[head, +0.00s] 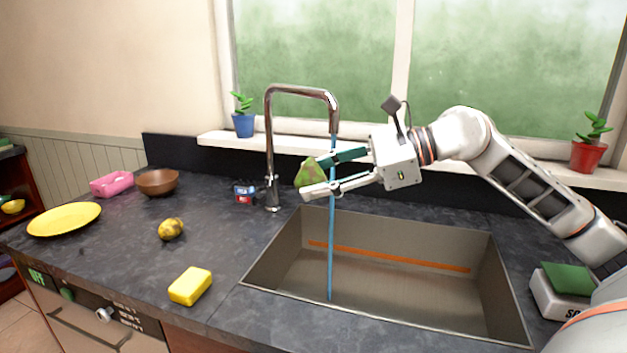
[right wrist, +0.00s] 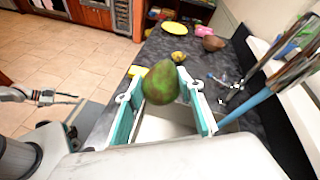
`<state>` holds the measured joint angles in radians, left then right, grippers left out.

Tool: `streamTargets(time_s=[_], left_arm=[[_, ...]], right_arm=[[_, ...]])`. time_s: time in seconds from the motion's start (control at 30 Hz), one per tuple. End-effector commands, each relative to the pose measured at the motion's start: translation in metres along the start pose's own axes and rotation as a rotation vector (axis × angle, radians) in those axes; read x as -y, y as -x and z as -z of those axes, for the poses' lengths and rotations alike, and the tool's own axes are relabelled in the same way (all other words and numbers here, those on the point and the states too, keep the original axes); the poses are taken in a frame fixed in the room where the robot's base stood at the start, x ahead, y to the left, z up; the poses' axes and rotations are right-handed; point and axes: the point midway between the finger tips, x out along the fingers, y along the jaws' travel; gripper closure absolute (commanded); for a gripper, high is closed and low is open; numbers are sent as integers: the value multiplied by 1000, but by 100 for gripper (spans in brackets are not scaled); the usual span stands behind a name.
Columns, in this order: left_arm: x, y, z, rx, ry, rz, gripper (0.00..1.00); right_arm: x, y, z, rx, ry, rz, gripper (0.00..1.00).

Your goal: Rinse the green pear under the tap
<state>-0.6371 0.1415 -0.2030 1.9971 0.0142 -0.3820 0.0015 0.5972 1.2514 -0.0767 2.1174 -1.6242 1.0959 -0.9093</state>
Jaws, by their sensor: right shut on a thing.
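My right gripper (head: 310,177) is shut on the green pear (head: 309,174), high above the sink (head: 400,262). The pear is mottled green and brown. In the right wrist view the pear (right wrist: 161,83) sits between the two teal fingers. The tap (head: 269,140) is a tall chrome arch, and a blue water stream (head: 331,240) falls from its spout into the sink. In the head view the pear is just left of the stream, which crosses the fingers; I cannot tell whether water touches the pear. My left gripper (right wrist: 65,99) shows small in the right wrist view, its opening unclear.
Left of the sink lie a yellow sponge (head: 190,286), a yellow-brown fruit (head: 171,229), a yellow plate (head: 64,219), a brown bowl (head: 157,183) and a pink dish (head: 111,184). A small blue-red item (head: 244,193) stands by the tap. Potted plants (head: 244,122) (head: 586,152) line the sill.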

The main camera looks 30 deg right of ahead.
Motion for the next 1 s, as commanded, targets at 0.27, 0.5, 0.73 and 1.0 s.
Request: streamTargets(time_s=[0.27,0.5,0.73,1.0], left_arm=[[0,0,1,-1,-1,0,75],[0,0,2,-2,0,0,75],[-1,1,1,0,2,-2,75],[-2,0,-1,4,3,-4,75]], right_arm=[[21,3,14,2,-2,2,88],[38,5,27,2,-1,1,88],[55,7,39,3,-1,2,88],[74,10,54,2,0,2,88]])
